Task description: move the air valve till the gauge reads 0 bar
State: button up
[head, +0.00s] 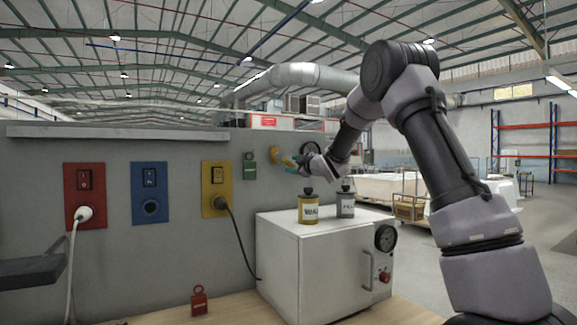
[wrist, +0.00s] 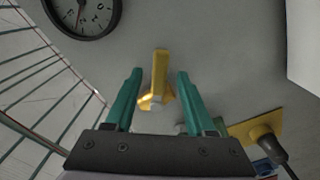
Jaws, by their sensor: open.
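The air valve has a yellow lever (wrist: 160,72) with a pale round hub, mounted on the grey wall. In the head view the yellow valve (head: 275,155) shows just left of my gripper. My gripper (wrist: 159,76) is open, with one teal finger on each side of the lever and a visible gap on both sides. In the head view my gripper (head: 288,164) is at the wall. A round dark-rimmed gauge (wrist: 82,14) is cut off at the wrist view's top left; its reading is too small to tell. The wall gauge (head: 311,149) is partly hidden behind my wrist.
A white cabinet (head: 300,265) with its own dial (head: 386,237) stands below, carrying a yellow can (head: 308,208) and a grey can (head: 345,203). Red (head: 85,190), blue (head: 150,190) and yellow (head: 216,190) socket panels and a green tag (head: 249,166) are left on the wall.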

aim_at(290, 164)
jog(key=shift+x, duration=1.85)
grip_shut()
